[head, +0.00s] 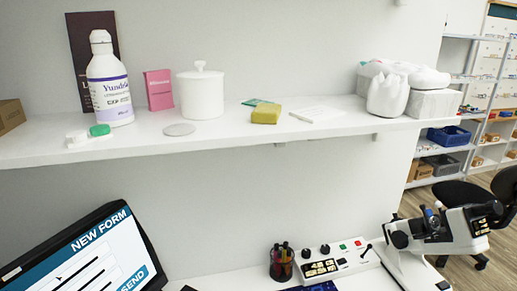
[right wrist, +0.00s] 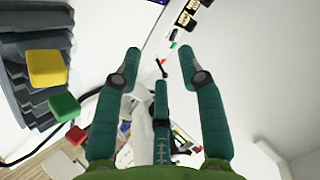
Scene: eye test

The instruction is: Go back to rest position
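My right gripper (right wrist: 160,62) shows in the right wrist view with three dark green fingers. The fingers are spread apart and nothing is between them, so it is open and empty. Neither gripper is in the head view, and my left gripper shows in no view. The task names no object.
A white wall shelf (head: 345,128) holds a white bottle (head: 109,90), a white jar (head: 201,94) and a yellow sponge (head: 266,114). A grey stepped object (right wrist: 28,95) is left of my right gripper.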

